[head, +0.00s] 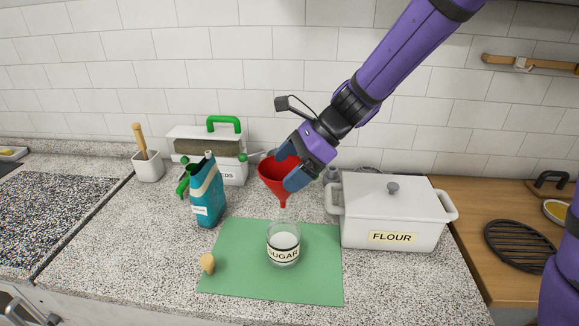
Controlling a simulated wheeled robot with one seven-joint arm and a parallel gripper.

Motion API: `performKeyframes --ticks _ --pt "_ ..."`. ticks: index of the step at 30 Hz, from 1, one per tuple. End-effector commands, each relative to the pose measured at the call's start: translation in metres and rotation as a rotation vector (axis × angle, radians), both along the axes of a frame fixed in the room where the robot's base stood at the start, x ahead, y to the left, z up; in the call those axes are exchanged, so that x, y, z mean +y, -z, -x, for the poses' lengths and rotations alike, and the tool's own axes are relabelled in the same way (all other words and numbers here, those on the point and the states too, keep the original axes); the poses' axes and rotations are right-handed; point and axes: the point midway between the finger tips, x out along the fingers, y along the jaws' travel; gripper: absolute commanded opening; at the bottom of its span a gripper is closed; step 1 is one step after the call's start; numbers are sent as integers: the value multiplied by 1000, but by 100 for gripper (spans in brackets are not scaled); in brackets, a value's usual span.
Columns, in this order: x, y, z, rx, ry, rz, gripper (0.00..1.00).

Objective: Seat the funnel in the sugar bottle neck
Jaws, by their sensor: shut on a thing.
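The red funnel (275,176) is in the jaws of my gripper (283,172), which is shut on it. It hangs roughly upright with its spout pointing down. The clear sugar bottle (283,246), labelled SUGAR with white contents, stands on a green mat (240,277). The funnel's spout tip shows just above the bottle's neck in the head view. Whether the tip is over the opening, touching it or slightly inside cannot be told from this one view.
A white FLOUR box (380,230) stands close on the right. A teal jug (207,200) and a seeds container (233,172) stand to the left and behind. A cork (207,263) lies on the mat's left edge. A white mortar (149,167) with pestle is farther left. The front counter is clear.

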Motion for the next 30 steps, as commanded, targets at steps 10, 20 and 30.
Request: performKeyframes --ticks 10,20,30 --pt "0 7 0 1 1 -1 69" --pt "0 14 0 0 0 0 69" --pt "0 21 0 1 0 0 69"
